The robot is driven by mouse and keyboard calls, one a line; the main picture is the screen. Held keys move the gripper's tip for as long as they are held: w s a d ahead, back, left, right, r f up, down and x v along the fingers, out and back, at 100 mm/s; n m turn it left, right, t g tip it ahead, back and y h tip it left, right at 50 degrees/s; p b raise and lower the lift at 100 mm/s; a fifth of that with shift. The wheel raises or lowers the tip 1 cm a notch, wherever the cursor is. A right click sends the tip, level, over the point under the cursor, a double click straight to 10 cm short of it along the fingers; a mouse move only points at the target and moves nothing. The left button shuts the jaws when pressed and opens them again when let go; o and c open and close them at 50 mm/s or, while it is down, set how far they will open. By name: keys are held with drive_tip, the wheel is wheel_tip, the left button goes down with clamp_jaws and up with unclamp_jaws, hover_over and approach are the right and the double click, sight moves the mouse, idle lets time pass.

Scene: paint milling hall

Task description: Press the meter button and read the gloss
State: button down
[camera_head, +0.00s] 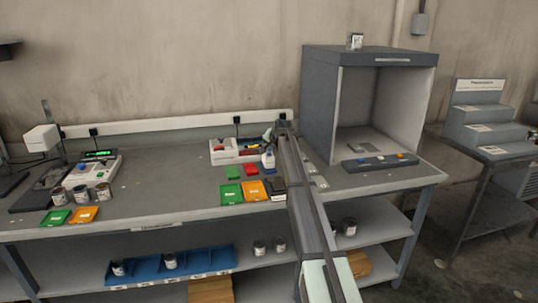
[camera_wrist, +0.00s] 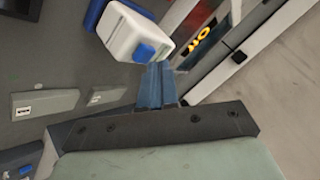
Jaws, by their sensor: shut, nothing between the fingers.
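A small white block with a blue base and a blue button, which looks like the meter (camera_wrist: 132,34), is at upper middle in the wrist view. It also shows in the head view (camera_head: 268,158), just left of my arm. Its blue button (camera_wrist: 145,52) faces the camera. My gripper (camera_wrist: 158,68) is shut and empty, its fingertips right beside the button. I cannot tell whether they touch it. A dark display (camera_wrist: 200,40) with orange characters, apparently "OK", lies to the right; no gloss number is readable. My arm hides part of the bench in the head view.
A white tray (camera_head: 225,156), colored cards (camera_head: 254,190) and paint cans (camera_head: 81,194) lie on the bench left of my arm. A grey light booth (camera_head: 318,95) stands to the right, with a dark button strip (camera_head: 380,162) in front.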

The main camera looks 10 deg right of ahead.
sight(270, 154)
drive_tip(key=shift+f, duration=0.45)
idle(0.6)
idle(0.4)
drive_tip(key=shift+r, duration=0.85)
drive_tip(key=shift+r, duration=0.15)
drive_tip(key=shift+r, duration=2.4)
